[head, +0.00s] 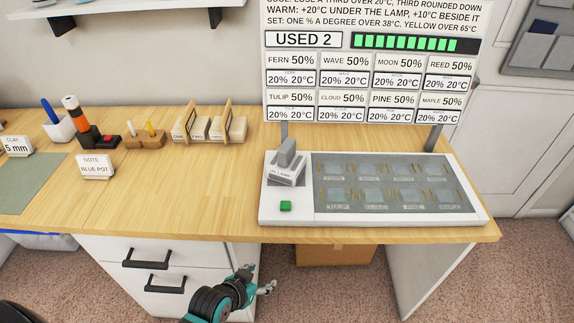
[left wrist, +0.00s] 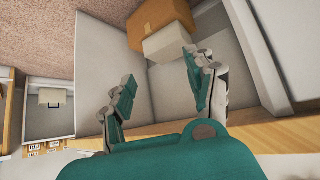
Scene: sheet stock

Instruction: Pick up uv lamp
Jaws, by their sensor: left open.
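A grey block-shaped lamp (head: 287,153) with a small, hard-to-read label stands on the left end of a white panel unit (head: 300,217) and looks like the uv lamp. My left gripper (head: 262,280) is below the table's front edge, beside the white drawers, well short of the lamp. The left wrist view shows its two fingers (left wrist: 160,88) apart with nothing between them. The lamp does not show in that view. My right gripper is not in view.
A green button (head: 286,206) sits in front of the lamp, and a sign board (head: 370,60) rises behind the panel. The table edge (head: 380,238) lies between my left gripper and the lamp. Several small items, including an orange-and-black tool (head: 75,115), stand at the left. A cardboard box (head: 335,255) is underneath.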

